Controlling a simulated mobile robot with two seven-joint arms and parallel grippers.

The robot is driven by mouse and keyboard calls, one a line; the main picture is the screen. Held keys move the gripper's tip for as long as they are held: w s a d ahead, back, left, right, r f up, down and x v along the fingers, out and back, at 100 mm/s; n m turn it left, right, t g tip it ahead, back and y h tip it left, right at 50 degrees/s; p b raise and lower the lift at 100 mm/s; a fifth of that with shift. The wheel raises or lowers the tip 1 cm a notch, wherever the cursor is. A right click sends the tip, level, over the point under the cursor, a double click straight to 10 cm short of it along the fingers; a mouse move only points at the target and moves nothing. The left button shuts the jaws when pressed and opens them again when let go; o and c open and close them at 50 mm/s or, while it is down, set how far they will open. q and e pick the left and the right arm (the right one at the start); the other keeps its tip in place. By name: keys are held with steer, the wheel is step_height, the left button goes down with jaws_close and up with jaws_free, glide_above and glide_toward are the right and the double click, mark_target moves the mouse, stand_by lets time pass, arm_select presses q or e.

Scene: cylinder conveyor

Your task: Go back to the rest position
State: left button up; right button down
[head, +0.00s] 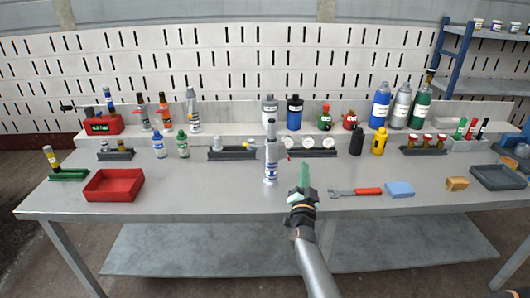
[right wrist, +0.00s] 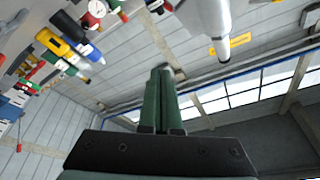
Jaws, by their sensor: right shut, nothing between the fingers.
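My right gripper (head: 305,174), with green fingers, is over the middle of the workbench (head: 230,190). Its fingers are shut with nothing between them, as the right wrist view (right wrist: 160,100) also shows. A tall grey and white bottle (head: 271,160) stands upright on the bench just left of the gripper, apart from it. A grey tapered body (right wrist: 208,22) fills the top of the right wrist view, close to the fingers; I cannot tell surely which thing it is. My left gripper is not in view.
A red tray (head: 113,186) lies at the left front. A wrench with a red handle (head: 355,192), a blue block (head: 400,189) and a dark tray (head: 500,178) lie to the right. Gauges (head: 308,145) stand behind the gripper. Bottles and cans line the back shelf (head: 240,129).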

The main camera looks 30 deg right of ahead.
steer(key=s+a+f+n+y+p, duration=0.3)
steer(key=s+a+f+n+y, duration=0.25)
steer(key=a, duration=0.35)
steer(key=s+a+f+n+y+p, duration=0.3)
steer(key=s+a+f+n+y, duration=0.1)
steer(key=a+n+y, duration=0.3)
arm_select(q)
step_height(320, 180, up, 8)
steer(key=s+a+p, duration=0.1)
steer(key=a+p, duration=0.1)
steer(key=p, duration=0.1)
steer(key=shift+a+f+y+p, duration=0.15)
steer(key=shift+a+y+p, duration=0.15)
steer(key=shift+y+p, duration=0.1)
arm_select(e)
steer(key=s+a+f+n+g+y, duration=0.1)
steer(key=s+a+f+n+g, duration=0.1)
steer(key=s+a, duration=0.5)
steer(key=s+a+f+n+g+y, duration=0.2)
steer(key=s+a+g, duration=0.3)
steer(key=s, duration=0.8)
steer(key=a+f, duration=0.1)
steer(key=a, duration=0.2)
steer(key=shift+f, duration=0.35)
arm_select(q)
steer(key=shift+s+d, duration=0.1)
arm_select(e)
steer(key=shift+w+n, duration=0.15)
steer(key=shift+n, duration=0.1)
